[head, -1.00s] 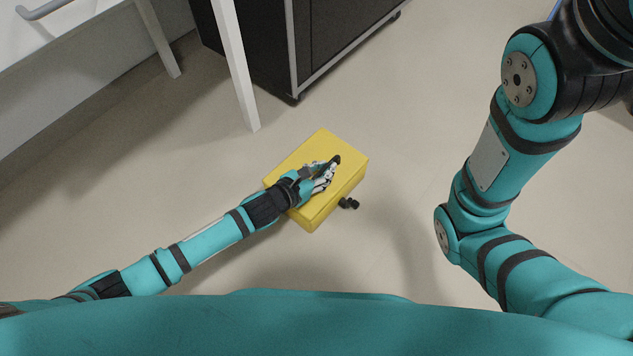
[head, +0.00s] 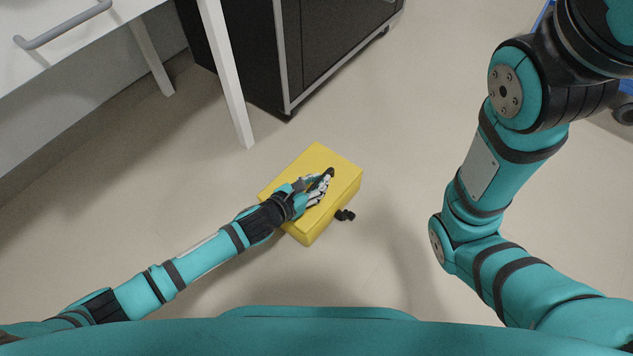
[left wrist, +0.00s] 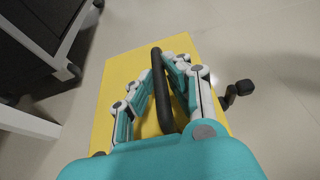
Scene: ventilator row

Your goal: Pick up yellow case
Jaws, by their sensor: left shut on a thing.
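The yellow case (head: 337,198) is a box with a dark handle on its top face, below the middle of the head view. My left gripper (head: 324,182) is over the top of the case. In the left wrist view the left gripper (left wrist: 168,82) has its fingers on both sides of the black handle (left wrist: 158,62), shut on it. The yellow top of the case (left wrist: 118,75) shows around the fingers. I cannot tell whether the case touches the floor. My right arm shows at the right of the head view, but its gripper is out of view.
A white table (head: 225,75) stands at the upper left, its near leg close to the case. A dark cabinet on wheels (head: 335,40) stands behind. A small black object (head: 345,215) shows against the case's right side. The floor (head: 400,150) right of the case is clear.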

